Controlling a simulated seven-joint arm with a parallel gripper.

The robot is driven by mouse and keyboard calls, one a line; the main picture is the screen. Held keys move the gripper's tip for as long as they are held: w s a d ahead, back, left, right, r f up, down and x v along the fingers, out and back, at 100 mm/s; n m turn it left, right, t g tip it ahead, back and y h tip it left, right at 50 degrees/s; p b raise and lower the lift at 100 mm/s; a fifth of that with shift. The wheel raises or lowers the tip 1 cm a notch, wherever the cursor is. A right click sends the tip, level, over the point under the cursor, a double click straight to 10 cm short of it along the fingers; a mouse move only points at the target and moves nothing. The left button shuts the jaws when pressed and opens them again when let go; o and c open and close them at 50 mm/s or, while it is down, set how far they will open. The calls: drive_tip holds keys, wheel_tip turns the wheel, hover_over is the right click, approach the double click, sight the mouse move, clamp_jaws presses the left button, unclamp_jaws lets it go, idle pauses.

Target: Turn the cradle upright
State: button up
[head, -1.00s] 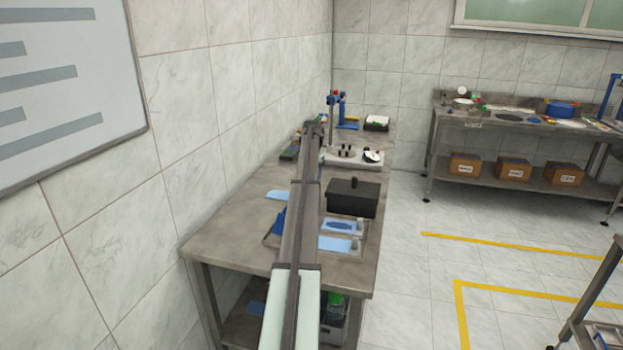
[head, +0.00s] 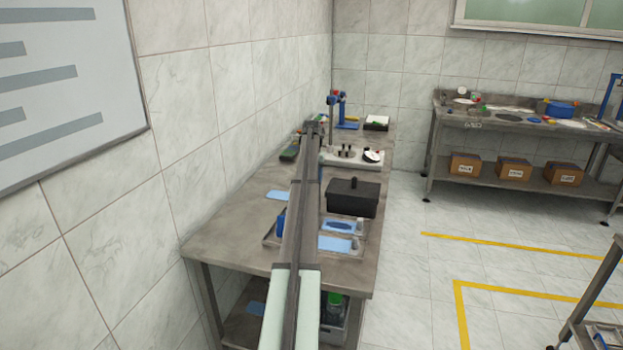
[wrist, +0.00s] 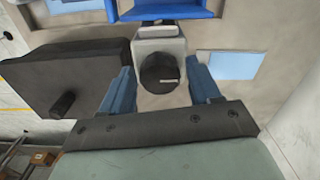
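The cradle shows in the wrist view as a blue trough-like part (wrist: 165,11) at the top, with a pale grey block (wrist: 148,48) bearing a dark round knob just below it. My gripper and the grey block are hidden behind the arm there.
A black lidded box (head: 352,198) with a knob is close beside my gripper; it is at left in the wrist view (wrist: 70,78). A light blue card (head: 278,195) lies on the bench to the other side. A tray (head: 360,243) with light blue pieces is at the near side.

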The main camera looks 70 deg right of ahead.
drive_tip(key=shift+o, duration=1.4)
drive_tip(key=shift+r, duration=0.1)
drive_tip(key=shift+r, duration=3.4)
